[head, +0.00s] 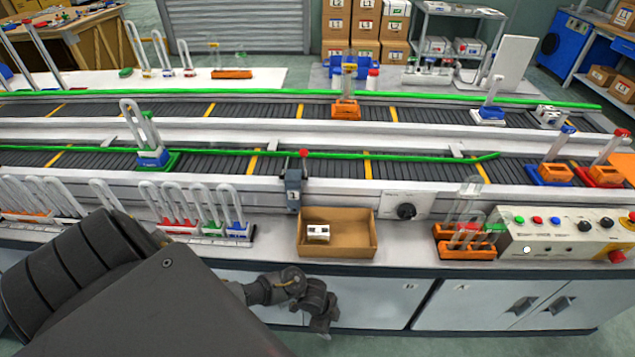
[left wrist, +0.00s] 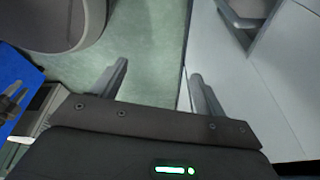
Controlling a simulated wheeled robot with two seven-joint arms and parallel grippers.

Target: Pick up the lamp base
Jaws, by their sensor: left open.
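A small white block with dark marks (head: 318,233) lies in the open cardboard box (head: 337,250) on the front counter; it may be the lamp base, but I cannot tell for sure. Coloured bases with clear tubes also stand around, such as an orange one (head: 346,109) and a blue-and-green one (head: 153,158) on the conveyors. My left gripper (head: 322,312) hangs in front of the cabinet, below and apart from the box. In the left wrist view its fingers (left wrist: 160,78) are apart with nothing between them. My right gripper is not in view.
A rack of tubes (head: 200,233) stands left of the box. Orange tube holders (head: 465,244) and a control panel (head: 560,238) stand to its right. The counter's front edge lies between my left gripper and the box. The wrist view shows floor (left wrist: 150,30) and pale cabinet fronts (left wrist: 240,80).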

